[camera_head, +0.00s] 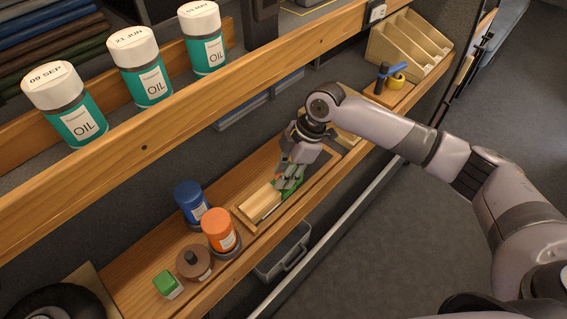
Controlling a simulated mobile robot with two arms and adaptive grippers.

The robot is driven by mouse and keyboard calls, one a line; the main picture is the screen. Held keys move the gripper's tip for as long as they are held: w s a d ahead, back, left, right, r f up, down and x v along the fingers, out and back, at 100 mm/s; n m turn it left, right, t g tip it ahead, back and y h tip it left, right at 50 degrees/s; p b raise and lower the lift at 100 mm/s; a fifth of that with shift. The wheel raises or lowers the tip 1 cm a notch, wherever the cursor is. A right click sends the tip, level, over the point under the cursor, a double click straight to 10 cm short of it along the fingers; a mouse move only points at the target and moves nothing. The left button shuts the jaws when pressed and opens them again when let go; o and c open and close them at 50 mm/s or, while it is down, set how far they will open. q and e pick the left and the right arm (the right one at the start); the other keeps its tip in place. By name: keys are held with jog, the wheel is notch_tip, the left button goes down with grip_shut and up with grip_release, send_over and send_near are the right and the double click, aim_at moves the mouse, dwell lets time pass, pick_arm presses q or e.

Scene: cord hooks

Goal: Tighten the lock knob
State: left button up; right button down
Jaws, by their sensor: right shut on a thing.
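My right gripper (287,180) reaches down to a shallow wooden tray (241,217) on the lower shelf. Its fingers are shut on a green piece (291,187) at the tray, mostly hidden by the fingers. A pale wooden block (260,203) lies in the tray, just left of the fingers. I cannot make out a lock knob for certain; a blue-handled black fitting (383,76) stands farther right on the shelf, apart from my gripper. My left gripper is not in view.
Blue (190,202) and orange (218,231) containers, a brown round pot (193,263) and a green-and-white box (168,284) stand left of the tray. Three oil jars, one here (141,66), line the upper shelf, whose wooden rail (180,115) is above the work area. A wooden organiser (408,47) stands at right.

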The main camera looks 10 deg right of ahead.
jog(key=shift+r+m+p, duration=0.15)
jog(key=shift+m+p, duration=0.45)
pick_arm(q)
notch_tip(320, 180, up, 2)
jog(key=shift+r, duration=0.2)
pick_arm(e)
jog(key=shift+t, duration=0.3)
jog(key=c, duration=1.3)
grip_release()
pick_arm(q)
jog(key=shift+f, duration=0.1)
